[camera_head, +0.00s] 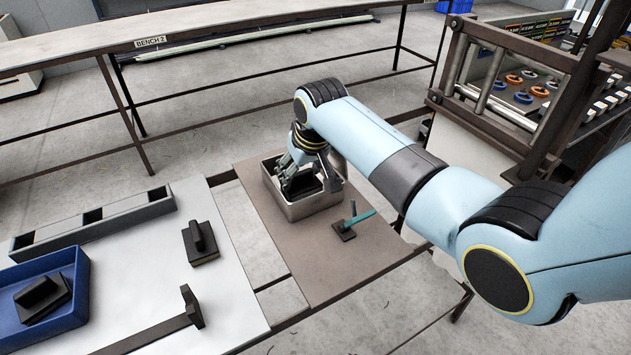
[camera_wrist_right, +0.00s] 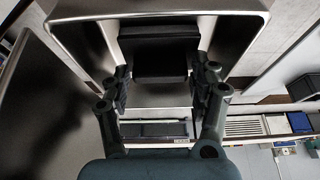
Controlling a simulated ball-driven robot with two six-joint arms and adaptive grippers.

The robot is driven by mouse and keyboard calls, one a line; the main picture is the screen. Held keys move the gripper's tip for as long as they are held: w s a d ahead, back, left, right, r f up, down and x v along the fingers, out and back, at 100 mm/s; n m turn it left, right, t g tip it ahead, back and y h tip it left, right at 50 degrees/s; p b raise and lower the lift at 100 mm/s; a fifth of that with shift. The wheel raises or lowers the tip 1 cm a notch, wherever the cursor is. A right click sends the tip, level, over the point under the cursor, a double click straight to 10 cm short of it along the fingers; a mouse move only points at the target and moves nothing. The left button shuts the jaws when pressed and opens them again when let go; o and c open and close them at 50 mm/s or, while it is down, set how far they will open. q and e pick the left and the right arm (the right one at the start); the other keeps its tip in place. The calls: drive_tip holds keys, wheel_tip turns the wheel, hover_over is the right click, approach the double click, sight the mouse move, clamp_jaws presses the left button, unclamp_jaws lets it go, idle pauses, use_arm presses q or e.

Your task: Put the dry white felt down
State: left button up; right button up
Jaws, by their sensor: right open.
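A black block with a raised grip (camera_head: 303,184) sits inside a steel tray (camera_head: 318,207), and it also shows in the right wrist view (camera_wrist_right: 158,58). My right gripper (camera_head: 298,172) reaches down into the tray. In the right wrist view its fingers (camera_wrist_right: 163,84) are apart, one on each side of the black block; I cannot tell whether they touch it. No white felt face shows; the block's underside is hidden. Two similar black blocks with grips show: one on the white tabletop (camera_head: 201,243), one in a blue tray (camera_head: 42,299). My left gripper is not in view.
A small black pad with a teal handle (camera_head: 352,224) lies on the brown board (camera_head: 262,228), right of the steel tray. A grey divided trough (camera_head: 95,222) and a black T-shaped tool (camera_head: 168,324) lie on the white tabletop. A metal-framed rack (camera_head: 500,85) stands at right.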

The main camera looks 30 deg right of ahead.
sight(303, 174)
drive_tip(key=v, duration=0.5)
drive_tip(key=shift+s+f, duration=0.15)
drive_tip(key=shift+s, duration=0.15)
drive_tip(key=s, duration=0.3)
drive_tip(key=s+b, duration=0.1)
drive_tip(key=s, duration=0.7)
drive_tip(key=shift+s+a, duration=0.15)
drive_tip(key=shift+a, duration=0.2)
